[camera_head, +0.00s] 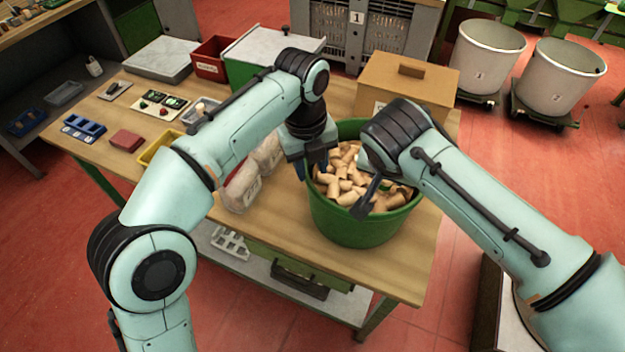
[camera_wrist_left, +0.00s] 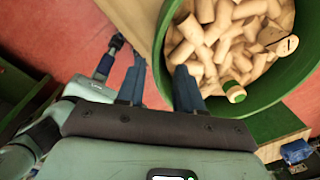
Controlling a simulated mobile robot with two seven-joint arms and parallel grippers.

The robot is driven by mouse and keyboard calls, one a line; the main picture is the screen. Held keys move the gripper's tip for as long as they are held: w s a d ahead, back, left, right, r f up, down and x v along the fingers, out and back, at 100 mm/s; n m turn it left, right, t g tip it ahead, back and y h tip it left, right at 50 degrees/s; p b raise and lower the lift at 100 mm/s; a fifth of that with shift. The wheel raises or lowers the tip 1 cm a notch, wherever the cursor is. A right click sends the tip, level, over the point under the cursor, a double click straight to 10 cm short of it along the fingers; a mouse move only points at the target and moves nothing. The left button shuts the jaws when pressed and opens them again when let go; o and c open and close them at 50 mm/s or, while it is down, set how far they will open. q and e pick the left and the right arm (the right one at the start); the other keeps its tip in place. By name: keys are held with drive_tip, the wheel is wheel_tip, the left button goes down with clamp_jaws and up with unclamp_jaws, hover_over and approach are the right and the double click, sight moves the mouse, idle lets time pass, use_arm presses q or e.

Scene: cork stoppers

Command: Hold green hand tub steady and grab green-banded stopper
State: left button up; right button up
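The green tub (camera_head: 352,233) stands on the wooden table, filled with tan cork stoppers (camera_head: 345,180). My left gripper (camera_head: 312,168) is at the tub's left rim. In the left wrist view its two blue fingers (camera_wrist_left: 158,85) are spread, one outside the tub wall (camera_wrist_left: 163,40) and one inside, with a gap between them. The green-banded stopper (camera_wrist_left: 234,92) lies in the tub near the inner finger, among plain corks. My right gripper (camera_head: 369,198) reaches over the stoppers inside the tub. Its wrist hides part of the tub, and its finger gap is not clear.
A cardboard box (camera_head: 408,80) stands behind the tub. Pale sacks (camera_head: 245,185) lie left of it, under my left arm. Small trays and a red block (camera_head: 126,140) are on the left of the table. The table's front edge is close to the tub.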

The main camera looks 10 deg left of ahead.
sight(313, 183)
use_arm(q)
drive_tip(key=f, duration=0.6)
drive_tip(key=shift+w+d+f, duration=0.1)
drive_tip(key=shift+d+f, duration=0.1)
drive_tip(key=shift+f, duration=0.05)
clamp_jaws()
drive_tip(key=shift+r, duration=0.1)
idle(1.2)
